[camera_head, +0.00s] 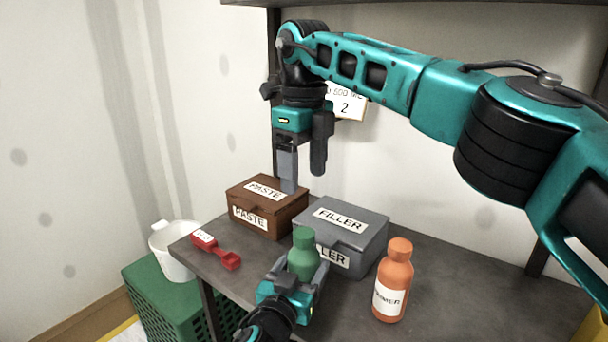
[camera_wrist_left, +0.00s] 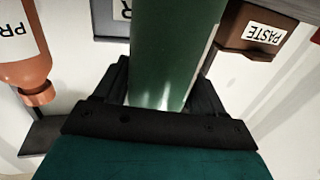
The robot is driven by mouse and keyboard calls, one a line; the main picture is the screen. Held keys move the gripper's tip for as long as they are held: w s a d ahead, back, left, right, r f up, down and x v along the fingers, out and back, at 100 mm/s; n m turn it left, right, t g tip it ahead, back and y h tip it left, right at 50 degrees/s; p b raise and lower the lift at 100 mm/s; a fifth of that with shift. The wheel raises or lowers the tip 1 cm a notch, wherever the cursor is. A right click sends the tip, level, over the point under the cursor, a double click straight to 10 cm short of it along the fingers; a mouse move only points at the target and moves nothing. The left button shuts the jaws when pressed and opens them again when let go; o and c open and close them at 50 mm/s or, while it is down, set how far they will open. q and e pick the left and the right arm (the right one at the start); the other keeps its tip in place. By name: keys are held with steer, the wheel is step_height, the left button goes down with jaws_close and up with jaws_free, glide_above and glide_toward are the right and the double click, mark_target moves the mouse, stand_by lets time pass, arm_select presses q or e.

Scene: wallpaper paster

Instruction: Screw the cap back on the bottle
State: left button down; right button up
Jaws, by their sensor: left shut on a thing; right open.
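A green bottle (camera_head: 303,264) stands upright between the fingers of my left gripper (camera_head: 298,274), which is shut on it at the table's front part. Its narrower top is the same green; I cannot tell whether that is a cap or a bare neck. My right gripper (camera_head: 303,182) points down, open and empty, above and behind the bottle near the brown box. No loose cap is visible.
An orange primer bottle (camera_head: 393,285) stands right of the green one. A brown PASTE box (camera_head: 282,216) and a grey FILLER box (camera_head: 362,222) stand behind. A white bucket (camera_head: 175,262) sits on a green crate (camera_head: 150,302).

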arm_select(q)
jaws_free()
steer(key=v, duration=1.3)
steer(key=shift+p, duration=0.4)
steer(key=shift+s, duration=0.1)
